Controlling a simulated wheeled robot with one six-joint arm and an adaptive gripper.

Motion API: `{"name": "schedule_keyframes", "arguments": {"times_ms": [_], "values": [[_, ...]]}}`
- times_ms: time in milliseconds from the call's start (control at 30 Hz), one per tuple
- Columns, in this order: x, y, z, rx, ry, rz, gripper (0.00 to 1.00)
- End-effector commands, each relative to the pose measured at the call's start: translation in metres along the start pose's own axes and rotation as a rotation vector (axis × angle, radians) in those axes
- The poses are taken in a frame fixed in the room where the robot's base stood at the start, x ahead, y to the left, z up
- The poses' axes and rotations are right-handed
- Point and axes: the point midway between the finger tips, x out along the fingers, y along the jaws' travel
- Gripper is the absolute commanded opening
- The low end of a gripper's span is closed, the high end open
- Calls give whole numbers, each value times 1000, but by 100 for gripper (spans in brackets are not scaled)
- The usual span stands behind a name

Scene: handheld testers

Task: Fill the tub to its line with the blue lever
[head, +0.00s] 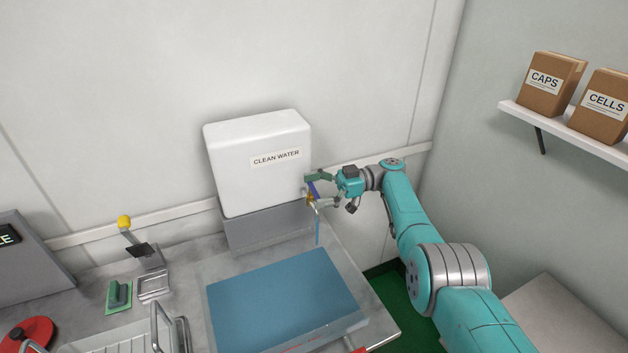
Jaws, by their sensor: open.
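The clear tub (362,318) stands at the front of the worktop and holds a broad layer of blue water (280,298). A red line (312,342) shows low on its front side, partly cut off, so I cannot tell how the water level compares with it. A blue lever (313,188) sits on the tap at the right side of the white water tank (258,160). A thin blue stream (317,228) runs down from the tap towards the tub. My gripper (318,190) is open, its fingers around or beside the lever; contact is unclear.
A shelf (590,145) with boxes hangs at right. The worktop ends right of the tub.

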Motion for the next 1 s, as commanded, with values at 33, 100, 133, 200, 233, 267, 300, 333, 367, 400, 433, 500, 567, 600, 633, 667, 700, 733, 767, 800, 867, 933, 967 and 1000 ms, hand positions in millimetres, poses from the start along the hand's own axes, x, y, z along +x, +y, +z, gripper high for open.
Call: {"name": "schedule_keyframes", "arguments": {"times_ms": [33,100,133,200,233,267,300,333,367,400,433,500,567,600,633,667,700,733,767,800,867,933,967,1000], "values": [[0,0,-2,-1,0,0,100],[0,0,-7,-3,-1,0,100],[0,0,-9,-3,-1,0,100],[0,0,-16,-4,0,0,100],[0,0,-19,-4,0,0,100],[0,0,-22,-4,-1,0,100],[0,0,-30,-6,-2,0,100],[0,0,-36,-6,-2,0,100],[0,0,-41,-5,-1,0,100],[0,-1,-48,-5,-1,-1,100],[0,-1,-54,-5,-1,-1,100],[0,0,-66,-4,-1,-1,100],[0,-1,-75,-2,0,-1,100],[0,0,-80,-3,0,-1,100],[0,0,-84,-1,0,-1,100],[0,0,-86,0,0,-1,100],[0,0,-90,-1,-1,-1,100],[0,0,-92,-1,-1,-1,100],[0,-1,-93,0,-1,-1,100],[0,-1,-95,1,0,-1,100],[0,-1,-96,2,0,-1,100],[0,-1,-97,2,0,-1,100],[0,-1,-97,2,0,-1,100],[0,-1,-97,2,0,-1,100]]}}
